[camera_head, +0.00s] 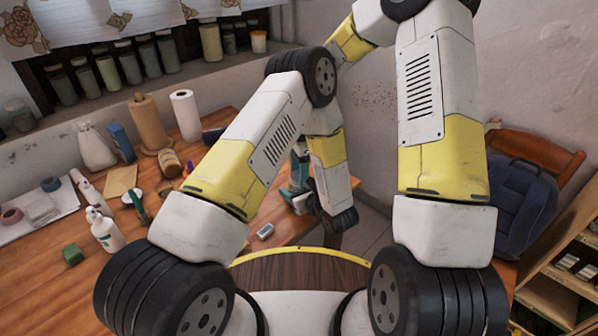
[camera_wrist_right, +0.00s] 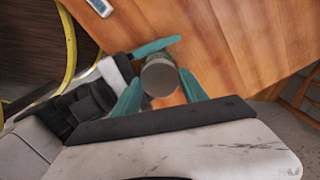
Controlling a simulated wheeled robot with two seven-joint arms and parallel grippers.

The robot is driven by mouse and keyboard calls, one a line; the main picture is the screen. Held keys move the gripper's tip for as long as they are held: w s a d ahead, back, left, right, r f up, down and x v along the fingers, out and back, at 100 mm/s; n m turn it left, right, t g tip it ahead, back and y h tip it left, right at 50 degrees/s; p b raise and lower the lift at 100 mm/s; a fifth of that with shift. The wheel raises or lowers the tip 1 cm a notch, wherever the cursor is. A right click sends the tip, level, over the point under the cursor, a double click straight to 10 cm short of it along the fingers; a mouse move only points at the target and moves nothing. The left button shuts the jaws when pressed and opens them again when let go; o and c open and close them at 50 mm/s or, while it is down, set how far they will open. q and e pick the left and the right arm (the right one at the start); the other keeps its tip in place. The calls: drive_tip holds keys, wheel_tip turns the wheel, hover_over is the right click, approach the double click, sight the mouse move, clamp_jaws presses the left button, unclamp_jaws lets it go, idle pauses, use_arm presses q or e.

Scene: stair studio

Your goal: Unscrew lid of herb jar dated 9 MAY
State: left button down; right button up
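A round herb jar (camera_wrist_right: 159,78) with a grey-brown lid shows from above in the right wrist view. My right gripper (camera_wrist_right: 161,78) has one teal finger on each side of the lid, tips at its edges, apparently shut on it. A teal finger of my left gripper (camera_wrist_right: 155,47) lies across the jar's far side. Its other finger is hidden, but it appears shut on the jar body. In the head view, the right gripper's teal fingers (camera_head: 299,170) point down beside the left gripper (camera_head: 291,192). The jar is not distinguishable there, and no date is readable.
A small grey device (camera_head: 265,230) lies near the front edge. A chair with a blue bag (camera_head: 520,200) and shelves (camera_head: 570,270) stand right.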

drive_tip(key=shift+c, duration=1.1)
drive_tip(key=n, duration=1.3)
drive_tip(key=shift+n, duration=0.3)
drive_tip(key=n, duration=0.8)
drive_tip(key=shift+r+n, duration=0.1)
drive_tip(key=shift+n, duration=0.2)
drive_tip(key=n, duration=0.6)
drive_tip(key=shift+n, duration=0.4)
drive_tip(key=n, duration=1.1)
drive_tip(key=shift+n, duration=0.3)
drive_tip(key=n, duration=0.6)
drive_tip(key=shift+w+n, duration=0.1)
drive_tip(key=shift+n, duration=0.3)
drive_tip(key=n, duration=0.6)
drive_tip(key=shift+r+n, duration=0.1)
drive_tip(key=shift+n, duration=0.2)
drive_tip(key=shift+r, duration=0.1)
